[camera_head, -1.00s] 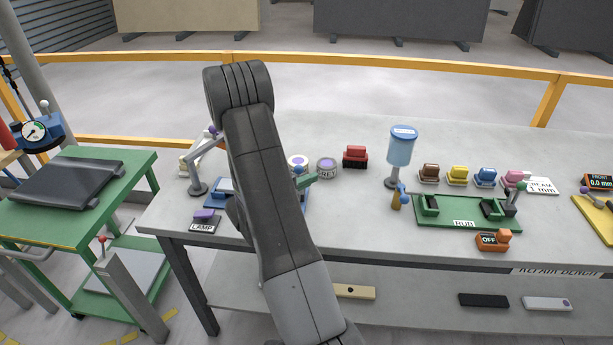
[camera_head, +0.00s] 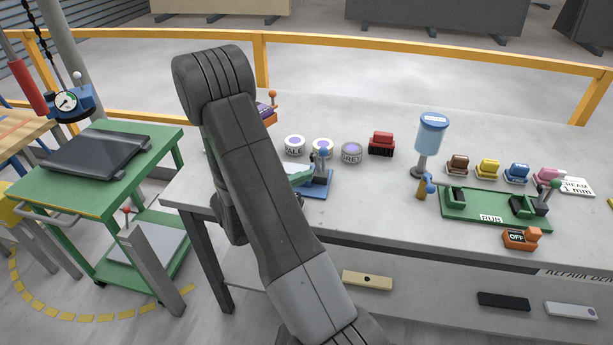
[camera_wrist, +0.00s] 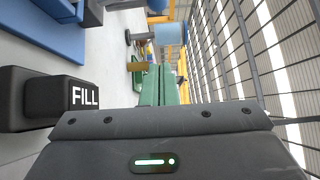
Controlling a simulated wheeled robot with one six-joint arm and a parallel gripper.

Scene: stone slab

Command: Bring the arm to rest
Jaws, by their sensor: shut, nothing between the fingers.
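My arm rises across the middle of the head view and bends back down behind itself, so most of my gripper is hidden there. Its green fingertips (camera_head: 304,178) show just right of the arm, by a blue stand (camera_head: 318,188) on the bench. I cannot tell how far above the bench they are. In the wrist view my gripper's green fingers (camera_wrist: 156,85) lie together, shut and empty.
A black block marked FILL (camera_wrist: 62,98) is close at the left in the wrist view. The grey bench (camera_head: 390,210) carries several tins, a blue dispenser (camera_head: 432,135) and a green RUB fixture (camera_head: 492,210). A green cart (camera_head: 55,188) stands left.

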